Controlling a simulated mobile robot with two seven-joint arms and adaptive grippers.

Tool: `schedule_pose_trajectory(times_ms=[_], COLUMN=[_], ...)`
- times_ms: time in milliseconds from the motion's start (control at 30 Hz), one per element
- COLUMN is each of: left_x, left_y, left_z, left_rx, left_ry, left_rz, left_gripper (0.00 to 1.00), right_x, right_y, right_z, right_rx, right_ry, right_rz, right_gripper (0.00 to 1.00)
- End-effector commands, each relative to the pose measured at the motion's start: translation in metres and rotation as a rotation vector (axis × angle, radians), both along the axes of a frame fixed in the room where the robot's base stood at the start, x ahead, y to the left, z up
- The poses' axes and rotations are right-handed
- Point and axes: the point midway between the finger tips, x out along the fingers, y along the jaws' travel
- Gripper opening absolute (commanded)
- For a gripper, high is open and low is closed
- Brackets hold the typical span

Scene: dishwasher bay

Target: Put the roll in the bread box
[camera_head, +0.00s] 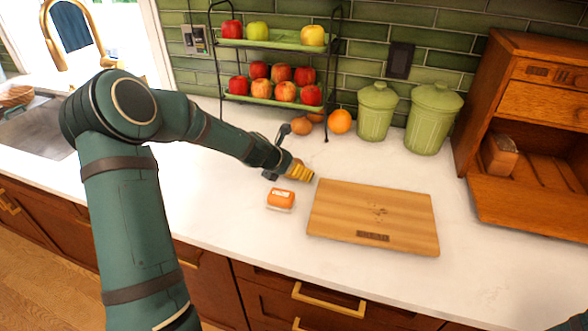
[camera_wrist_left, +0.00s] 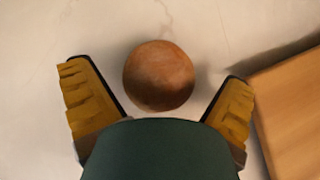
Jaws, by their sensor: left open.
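A round brown roll (camera_wrist_left: 158,76) lies on the white counter in the left wrist view, between the spread yellow-padded fingers of my left gripper (camera_wrist_left: 154,82). Clear gaps show on both sides of it. In the head view my left gripper (camera_head: 290,170) is low over the counter, just left of the cutting board, and mostly hides the roll. The wooden bread box (camera_head: 530,205) stands at the right with its front flap down; a brown loaf (camera_head: 499,155) is inside on the left. My right gripper is out of view.
The cutting board (camera_head: 335,235) lies between the gripper and the bread box. A small orange package (camera_head: 281,198) sits in front of the gripper. An orange (camera_head: 340,121), green canisters (camera_head: 433,117) and a tiered fruit rack (camera_head: 270,45) stand behind.

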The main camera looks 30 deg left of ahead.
Motion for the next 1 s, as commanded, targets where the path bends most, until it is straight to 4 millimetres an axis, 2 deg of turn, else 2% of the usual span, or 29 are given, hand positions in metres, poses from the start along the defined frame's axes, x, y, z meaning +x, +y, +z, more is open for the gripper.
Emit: schedule_pose_trajectory(times_ms=[333,400,467,500,633,667,833,1000], left_x=[0.006,0.006,0.006,0.006,0.006,0.006,0.006,0.006], left_y=[-0.001,-0.001,-0.001,-0.001,-0.001,-0.001,-0.001,-0.001], left_z=[-0.006,-0.006,-0.006,-0.006,-0.006,-0.006,-0.005,0.014], left_rx=[0.001,0.001,0.001,0.001,0.001,0.001,0.001,0.003], left_ry=[0.0,0.0,0.0,0.0,0.0,0.0,0.0,-0.002], left_rz=[0.0,0.0,0.0,0.0,0.0,0.0,0.0,-0.001], left_gripper=[1.0,0.75,0.54,0.47,0.47,0.42,0.42,0.42], right_x=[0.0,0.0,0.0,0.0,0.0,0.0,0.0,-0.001], right_y=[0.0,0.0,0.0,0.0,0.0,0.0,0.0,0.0], right_z=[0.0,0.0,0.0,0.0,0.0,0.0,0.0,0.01], right_rx=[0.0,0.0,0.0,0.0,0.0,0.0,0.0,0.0], right_ry=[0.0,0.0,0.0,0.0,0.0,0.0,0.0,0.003], right_rz=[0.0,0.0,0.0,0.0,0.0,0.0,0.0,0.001], right_gripper=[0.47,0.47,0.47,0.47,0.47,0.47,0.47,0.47])
